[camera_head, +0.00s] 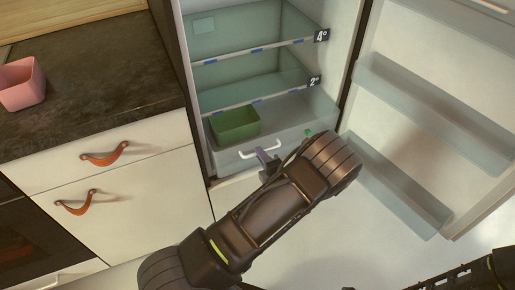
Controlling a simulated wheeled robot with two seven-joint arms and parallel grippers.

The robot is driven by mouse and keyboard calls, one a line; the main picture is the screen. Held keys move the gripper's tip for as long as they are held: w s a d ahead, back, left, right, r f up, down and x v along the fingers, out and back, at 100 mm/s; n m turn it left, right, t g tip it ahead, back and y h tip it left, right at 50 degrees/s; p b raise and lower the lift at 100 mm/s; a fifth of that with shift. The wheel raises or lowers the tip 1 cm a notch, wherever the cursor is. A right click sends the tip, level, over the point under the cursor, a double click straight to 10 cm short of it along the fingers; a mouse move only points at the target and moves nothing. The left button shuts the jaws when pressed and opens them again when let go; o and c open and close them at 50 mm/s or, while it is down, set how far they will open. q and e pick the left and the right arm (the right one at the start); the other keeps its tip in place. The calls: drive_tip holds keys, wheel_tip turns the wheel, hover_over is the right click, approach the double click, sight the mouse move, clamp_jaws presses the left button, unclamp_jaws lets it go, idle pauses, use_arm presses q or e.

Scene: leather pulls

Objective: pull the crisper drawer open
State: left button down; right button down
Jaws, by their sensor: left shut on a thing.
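The crisper drawer (229,160) is a clear bin at the bottom of the open fridge, with a green container (236,123) showing inside it. A white bar handle (247,154) is on its front. My left wrist and forearm cover the right part of the drawer front. I cannot tell whether the drawer stands slightly out. My right arm (440,277) shows at the bottom right, its gripper out of view.
The open fridge door (440,62) with clear shelves (397,187) stands to the right. White cabinets with orange leather pulls (104,155) stand on the left. A pink container (21,83) sits on the dark counter (105,75). The floor before the drawer looks clear.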

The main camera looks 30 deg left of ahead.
use_arm(q)
drive_tip(key=shift+s+d+f, duration=0.15)
drive_tip(key=shift+s+d, duration=0.7)
drive_tip(key=shift+d, duration=0.3)
drive_tip(key=c, duration=2)
unclamp_jaws()
drive_tip(key=shift+d, duration=0.1)
drive_tip(key=o, duration=0.5)
drive_tip(key=v, duration=0.7)
drive_tip(key=shift+s+d+r+p, duration=0.2)
drive_tip(key=shift+d+r+p, duration=0.05)
drive_tip(key=shift+p, duration=0.1)
